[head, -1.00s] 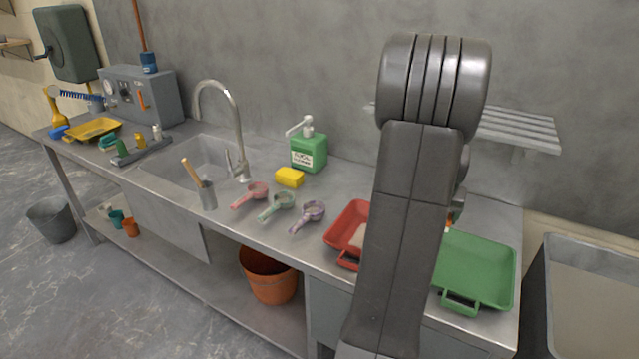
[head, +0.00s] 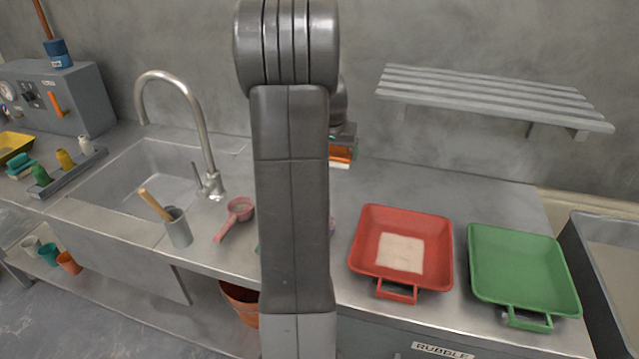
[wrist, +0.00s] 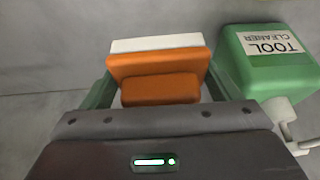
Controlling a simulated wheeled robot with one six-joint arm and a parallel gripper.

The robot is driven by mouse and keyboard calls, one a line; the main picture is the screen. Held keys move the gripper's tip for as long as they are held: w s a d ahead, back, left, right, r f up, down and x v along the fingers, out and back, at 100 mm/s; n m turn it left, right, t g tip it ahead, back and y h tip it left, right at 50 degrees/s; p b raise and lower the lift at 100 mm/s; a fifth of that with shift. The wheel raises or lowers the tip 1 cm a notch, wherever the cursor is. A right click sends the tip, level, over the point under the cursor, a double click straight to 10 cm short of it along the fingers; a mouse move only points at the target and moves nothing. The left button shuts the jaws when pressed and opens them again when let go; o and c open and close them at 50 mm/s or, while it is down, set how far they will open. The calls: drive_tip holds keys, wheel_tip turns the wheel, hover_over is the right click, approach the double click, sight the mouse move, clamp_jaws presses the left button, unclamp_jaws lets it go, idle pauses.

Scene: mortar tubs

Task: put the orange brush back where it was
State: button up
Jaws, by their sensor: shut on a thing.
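The orange brush (wrist: 158,85) has an orange back and handle and a pale strip along its far edge. In the wrist view it sits between the two fingers of my gripper (wrist: 155,92), which is shut on it. In the head view the brush (head: 341,153) shows just right of my arm, in front of the wall behind the counter; the gripper is mostly hidden by the arm. The green tool cleaner bottle (wrist: 265,62) stands close to the right of the brush in the wrist view. My arm hides it in the head view.
A red tray (head: 361,245) with a pale patch and an empty green tray (head: 560,290) lie on the counter's right. A slatted shelf (head: 490,95) juts from the wall. A pink scoop (head: 238,212), a grey cup (head: 179,230) and the sink (head: 130,185) lie left. Counter behind the red tray is clear.

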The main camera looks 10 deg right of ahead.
wheel_tip(320, 180, down, 10)
drive_tip(key=shift+r, duration=0.15)
drive_tip(key=o, duration=0.9)
drive_tip(key=shift+r, duration=0.1)
drive_tip(key=shift+r, duration=0.2)
drive_tip(key=v, duration=1.1)
drive_tip(key=shift+s+r, duration=0.25)
drive_tip(key=shift+r, duration=0.1)
